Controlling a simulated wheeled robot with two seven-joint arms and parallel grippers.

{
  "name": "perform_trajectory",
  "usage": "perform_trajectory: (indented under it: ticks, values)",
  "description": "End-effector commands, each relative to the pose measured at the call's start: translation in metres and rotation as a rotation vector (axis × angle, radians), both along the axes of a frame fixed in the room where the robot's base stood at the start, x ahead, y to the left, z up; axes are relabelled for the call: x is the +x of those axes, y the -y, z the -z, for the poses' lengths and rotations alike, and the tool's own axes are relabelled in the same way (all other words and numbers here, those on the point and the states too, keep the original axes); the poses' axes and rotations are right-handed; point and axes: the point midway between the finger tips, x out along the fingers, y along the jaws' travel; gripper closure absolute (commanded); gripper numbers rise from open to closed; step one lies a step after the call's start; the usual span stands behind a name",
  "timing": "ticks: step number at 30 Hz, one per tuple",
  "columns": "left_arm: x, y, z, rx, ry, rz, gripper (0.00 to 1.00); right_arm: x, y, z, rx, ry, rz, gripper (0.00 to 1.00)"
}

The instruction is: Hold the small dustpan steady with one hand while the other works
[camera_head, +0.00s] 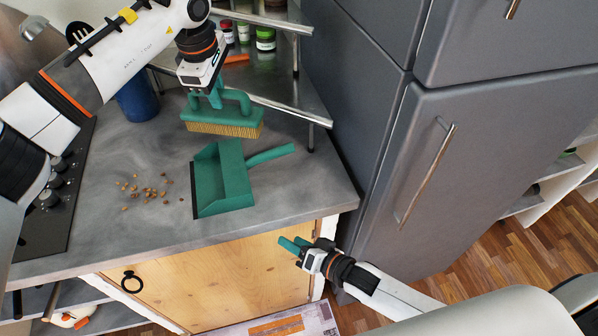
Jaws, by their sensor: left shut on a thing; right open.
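The small green dustpan (221,178) lies on the grey counter, its dark front lip to the left and its handle (270,154) pointing right. Nothing holds it. My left gripper (213,98) is shut on the green handle of a hand brush (223,121), behind the dustpan, with the tan bristles facing down. I cannot tell whether the bristles touch the counter. Small brown crumbs (150,189) lie scattered to the left of the dustpan. My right gripper (289,245) is open and empty, low in front of the cabinet door, below the counter's front edge and apart from the dustpan.
The counter (120,235) has bare room in front of the crumbs. A stove (52,205) with knobs is at left. A blue pot (137,98) and a metal shelf with jars (265,40) stand behind. A tall grey fridge (455,165) borders the counter on the right.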

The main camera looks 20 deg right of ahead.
Motion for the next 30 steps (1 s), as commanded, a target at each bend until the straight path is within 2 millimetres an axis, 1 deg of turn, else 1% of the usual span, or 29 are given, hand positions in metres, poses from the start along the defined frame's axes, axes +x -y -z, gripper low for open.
perform_trajectory:
  ticks: [1, 2, 3, 4, 5, 6, 7, 8, 9, 12, 15, 18, 23, 30]
  values:
    - [0.000, 0.000, -0.001, 0.000, 0.001, 0.000, 1.00, -0.003, -0.013, -0.028, 0.071, 0.018, -0.027, 0.51]
    - [0.000, 0.000, -0.001, 0.000, 0.001, 0.000, 1.00, -0.005, -0.021, -0.045, 0.118, 0.022, -0.041, 0.51]
    - [0.000, 0.000, -0.001, 0.000, 0.001, 0.000, 1.00, -0.005, -0.030, -0.067, 0.188, 0.019, -0.048, 0.51]
    - [0.000, 0.000, -0.001, 0.000, 0.001, 0.000, 1.00, -0.001, -0.035, -0.084, 0.243, 0.010, -0.043, 0.51]
    - [0.000, 0.000, -0.001, 0.000, 0.001, 0.000, 1.00, 0.004, -0.038, -0.101, 0.297, -0.005, -0.029, 0.51]
    - [0.000, 0.000, -0.001, 0.000, 0.001, 0.000, 1.00, 0.014, -0.038, -0.120, 0.366, -0.034, 0.001, 0.51]
    - [0.000, 0.000, -0.001, 0.000, 0.001, 0.000, 1.00, 0.024, -0.034, -0.129, 0.403, -0.063, 0.030, 0.51]
    - [0.000, 0.000, 0.000, 0.000, 0.001, 0.000, 1.00, 0.036, -0.025, -0.135, 0.427, -0.092, 0.065, 0.51]
    - [0.000, 0.000, 0.000, 0.000, 0.001, 0.000, 1.00, 0.050, -0.013, -0.137, 0.442, -0.131, 0.109, 0.51]
    - [0.000, 0.000, 0.000, 0.000, 0.001, 0.000, 1.00, 0.074, 0.011, -0.142, 0.470, -0.197, 0.198, 0.51]
    - [0.000, 0.000, 0.000, 0.000, 0.001, 0.000, 1.00, 0.088, 0.026, -0.146, 0.493, -0.236, 0.256, 0.51]
    - [0.000, 0.000, -0.001, 0.000, 0.001, 0.000, 1.00, 0.096, 0.033, -0.147, 0.505, -0.255, 0.285, 0.51]
    - [0.000, 0.000, -0.001, 0.000, 0.001, 0.000, 1.00, 0.110, 0.029, -0.144, 0.510, -0.260, 0.293, 0.51]
    - [0.000, 0.000, -0.001, 0.000, 0.001, 0.000, 1.00, 0.148, 0.008, -0.131, 0.508, -0.258, 0.292, 0.51]
